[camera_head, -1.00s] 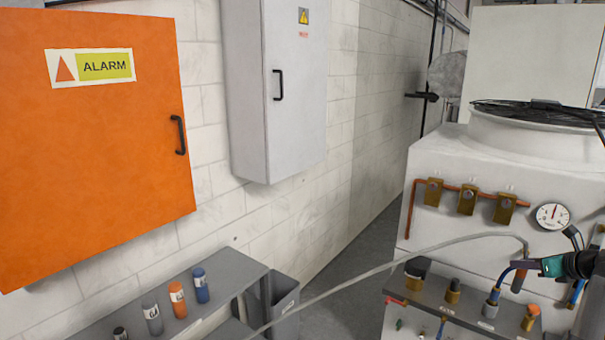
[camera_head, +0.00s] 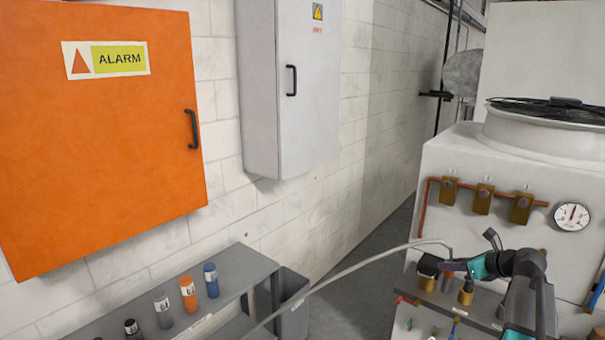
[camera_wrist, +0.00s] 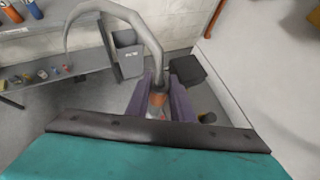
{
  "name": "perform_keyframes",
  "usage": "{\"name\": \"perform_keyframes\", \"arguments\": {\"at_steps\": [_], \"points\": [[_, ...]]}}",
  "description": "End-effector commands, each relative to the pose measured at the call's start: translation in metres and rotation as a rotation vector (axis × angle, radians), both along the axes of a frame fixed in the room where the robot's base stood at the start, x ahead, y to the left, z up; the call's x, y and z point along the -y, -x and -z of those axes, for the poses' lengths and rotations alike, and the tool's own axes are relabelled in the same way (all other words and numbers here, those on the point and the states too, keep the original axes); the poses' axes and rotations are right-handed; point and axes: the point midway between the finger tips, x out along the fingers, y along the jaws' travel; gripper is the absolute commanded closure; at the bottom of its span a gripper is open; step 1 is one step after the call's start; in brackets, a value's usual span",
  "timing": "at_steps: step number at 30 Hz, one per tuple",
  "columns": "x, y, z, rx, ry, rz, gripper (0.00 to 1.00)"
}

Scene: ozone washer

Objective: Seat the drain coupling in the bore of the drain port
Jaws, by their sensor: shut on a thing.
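My gripper (camera_head: 462,266) is above the fitting ledge of the white machine at the right. In the wrist view its purple fingers (camera_wrist: 158,98) are shut on a small orange and grey piece (camera_wrist: 157,100) at the end of a grey hose, apparently the drain coupling. The grey hose (camera_head: 370,271) arches from the lower left to the gripper. Brass fittings, one with a dark top (camera_head: 427,271) and another (camera_head: 466,292), stand close below the gripper. I cannot tell which one is the drain port. The coupling's lower end and any bore are hidden or too small to see.
A grey shelf (camera_head: 235,270) with several labelled bottles stands at the lower left, beside a grey bin (camera_head: 293,300). Brass valves on a copper pipe (camera_head: 482,200) and a gauge (camera_head: 571,216) are on the machine face above the ledge. Open floor lies between wall and machine.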

Motion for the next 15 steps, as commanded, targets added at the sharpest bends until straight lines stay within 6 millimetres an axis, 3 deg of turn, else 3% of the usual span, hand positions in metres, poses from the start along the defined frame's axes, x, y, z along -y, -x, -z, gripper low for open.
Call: {"name": "perform_keyframes", "arguments": {"at_steps": [1, 8, 15], "points": [[-0.022, -0.001, 0.006, 0.000, -0.001, -0.027, 1.00], [-0.102, -0.002, 0.025, -0.001, 0.001, -0.140, 1.00], [-0.187, 0.011, 0.045, 0.000, -0.001, -0.268, 1.00]]}}
